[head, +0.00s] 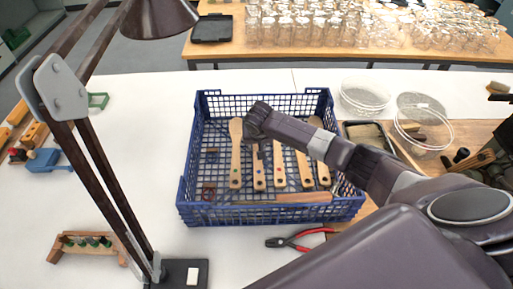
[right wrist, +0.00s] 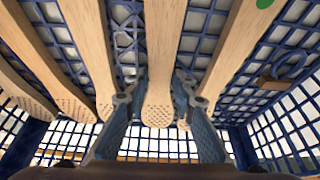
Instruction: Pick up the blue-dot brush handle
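Several pale wooden brush handles lie side by side in a blue mesh crate (head: 270,214), each with a small dark dot in the head view. I cannot tell surely which dot is blue. My right gripper (head: 259,143) is over the far end of the second handle from the left (head: 259,178). In the right wrist view my open fingers (right wrist: 161,104) stand on either side of one handle's drilled end (right wrist: 159,108), with gaps showing. A handle to its right (right wrist: 232,50) carries a green dot. The gripped-side handle's dot is out of that view. My left gripper is not in view.
A lamp arm (head: 100,180) rises left of the crate. Red pliers (head: 295,240) lie in front of it. Wire mesh rounds (head: 365,95) and a tray (head: 367,133) stand at right. A small wooden rack (head: 88,242) is at front left. White table between is clear.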

